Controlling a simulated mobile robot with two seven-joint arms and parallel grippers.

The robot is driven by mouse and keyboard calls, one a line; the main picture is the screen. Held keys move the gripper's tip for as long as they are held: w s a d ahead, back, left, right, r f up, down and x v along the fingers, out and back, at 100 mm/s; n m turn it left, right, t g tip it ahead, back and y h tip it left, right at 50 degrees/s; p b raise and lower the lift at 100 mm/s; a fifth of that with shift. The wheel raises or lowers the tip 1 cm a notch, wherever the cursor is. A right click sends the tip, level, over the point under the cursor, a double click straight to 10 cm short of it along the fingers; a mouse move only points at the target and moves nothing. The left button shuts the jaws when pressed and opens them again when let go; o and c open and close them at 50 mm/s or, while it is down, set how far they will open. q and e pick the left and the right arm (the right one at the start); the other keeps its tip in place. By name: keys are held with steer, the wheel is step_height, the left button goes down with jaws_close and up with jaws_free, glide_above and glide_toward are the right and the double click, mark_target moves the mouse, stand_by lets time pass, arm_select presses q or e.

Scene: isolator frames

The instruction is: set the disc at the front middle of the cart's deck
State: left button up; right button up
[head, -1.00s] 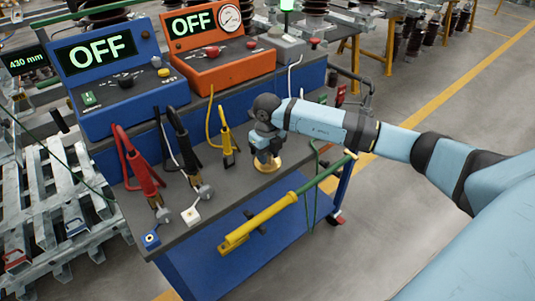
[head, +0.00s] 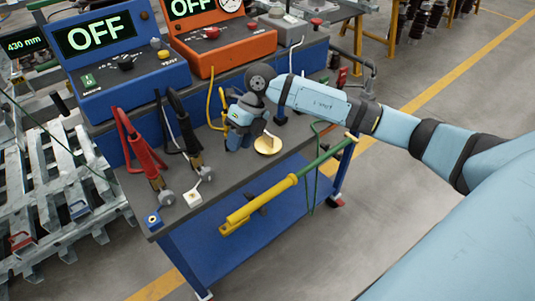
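The disc (head: 267,147) is round and brass-coloured. It lies on the grey deck of the cart (head: 222,176), near the front edge and right of the white block. A short pale piece stands at its far rim; I cannot tell whether it belongs to the disc. My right gripper (head: 238,142) points down just left of the disc, low over the deck, and appears apart from it. Its fingers are small and partly turned away, so their opening is unclear. It hides most of the yellow clamp behind it. My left gripper is out of view.
A yellow-green pole (head: 275,205) runs along the front. Blue (head: 122,70) and orange (head: 215,40) consoles, both reading OFF, stand behind.

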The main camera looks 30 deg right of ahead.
steer(key=s+a+r+m+t+y, duration=0.1)
steer(key=s+a+m+t+y, duration=0.2)
steer(key=a+y, duration=0.45)
steer(key=s+a+r+m+t+y, duration=0.1)
steer(key=s+a+m+y, duration=0.2)
steer(key=s+a+y, duration=0.45)
steer(key=s+d+f+m+t+h, duration=0.5)
steer(key=f+m+h, duration=0.45)
steer(key=m, duration=0.55)
steer(key=s+d+f+m+t+h, duration=0.25)
steer(key=s+f+m+h, duration=0.5)
steer(key=f+m, duration=0.55)
arm_select(q)
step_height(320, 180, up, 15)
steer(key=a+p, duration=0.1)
steer(key=p, duration=1.8)
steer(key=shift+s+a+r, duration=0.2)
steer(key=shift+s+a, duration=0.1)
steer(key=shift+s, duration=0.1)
arm_select(e)
step_height(320, 180, up, 17)
steer(key=d+m, duration=0.1)
steer(key=d, duration=0.1)
steer(key=shift+s, duration=0.2)
steer(key=shift+r, duration=0.1)
